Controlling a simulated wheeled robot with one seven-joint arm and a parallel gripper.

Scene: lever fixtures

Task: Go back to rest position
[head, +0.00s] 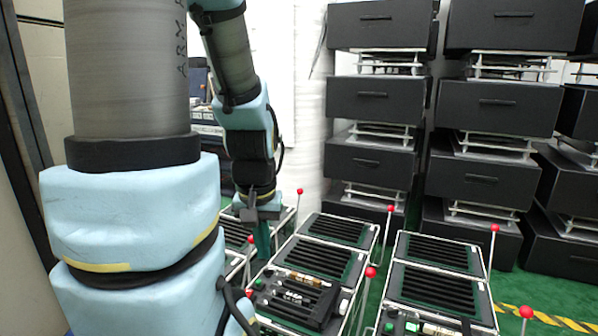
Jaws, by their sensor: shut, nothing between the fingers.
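My arm comes down from the top left. My gripper (262,238) points down at the lower middle of the head view, at the end of the arm. It is shut and holds nothing. It is over or beside the left lever fixtures; I cannot tell whether it touches one. A lever fixture (352,264) with black slots stands just right of it. A thin lever with a red knob (300,191) rises behind it to the right.
A second row of fixtures (482,292) stands to the right, with red-knobbed levers (495,228) upright beside it. Stacked black drawer boxes (370,101) fill the back right. Green floor (540,287) with yellow-black tape (560,320) is open at the lower right.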

